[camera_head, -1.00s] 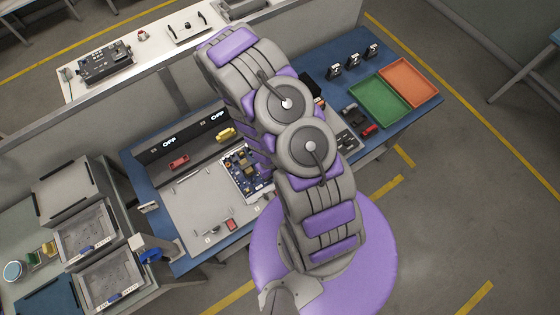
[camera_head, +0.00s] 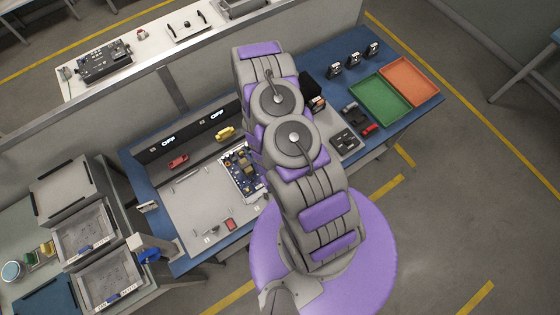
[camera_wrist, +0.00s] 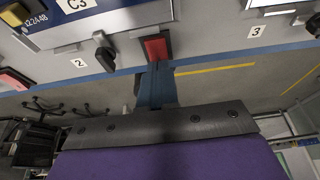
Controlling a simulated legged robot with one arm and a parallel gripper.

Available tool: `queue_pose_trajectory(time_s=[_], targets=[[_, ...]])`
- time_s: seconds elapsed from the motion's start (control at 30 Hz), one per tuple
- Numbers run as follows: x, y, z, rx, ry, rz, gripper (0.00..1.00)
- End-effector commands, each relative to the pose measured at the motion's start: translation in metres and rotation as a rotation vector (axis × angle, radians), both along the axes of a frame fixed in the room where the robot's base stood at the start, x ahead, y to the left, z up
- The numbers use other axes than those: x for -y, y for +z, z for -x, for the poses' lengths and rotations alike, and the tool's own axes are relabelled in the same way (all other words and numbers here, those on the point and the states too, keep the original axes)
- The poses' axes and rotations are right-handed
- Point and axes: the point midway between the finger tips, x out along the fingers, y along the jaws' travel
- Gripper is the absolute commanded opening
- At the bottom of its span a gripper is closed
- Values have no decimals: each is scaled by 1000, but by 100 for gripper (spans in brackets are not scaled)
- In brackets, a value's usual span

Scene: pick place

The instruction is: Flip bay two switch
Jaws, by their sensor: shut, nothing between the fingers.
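In the wrist view, a black knob or switch (camera_wrist: 104,58) stands beside the label 2 (camera_wrist: 79,63) on a pale panel. A red block (camera_wrist: 157,46) is to its right, left of the label 3 (camera_wrist: 256,31). My gripper (camera_wrist: 154,88) is shut and empty, its fingertips just below the red block in the picture; I cannot tell if they touch. In the head view my arm hides the gripper. There, two displays reading OFF (camera_head: 168,142) sit on the dark back panel, above a red handle (camera_head: 178,162) and a yellow one (camera_head: 225,134).
A blue circuit board (camera_head: 241,172) lies on the pale work surface (camera_head: 195,205). Green (camera_head: 380,100) and orange (camera_head: 408,82) trays stand at the right end of the blue bench. Grey bins (camera_head: 85,232) stand at left.

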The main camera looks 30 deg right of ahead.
Motion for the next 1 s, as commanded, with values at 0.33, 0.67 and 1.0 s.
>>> queue_pose_trajectory(time_s=[0.33, 0.67, 1.0], targets=[[0, -5, 1, 0, 0, 1, 0], [0, -9, 1, 0, -1, 1, 0], [2, -9, 1, -6, 0, 3, 0]])
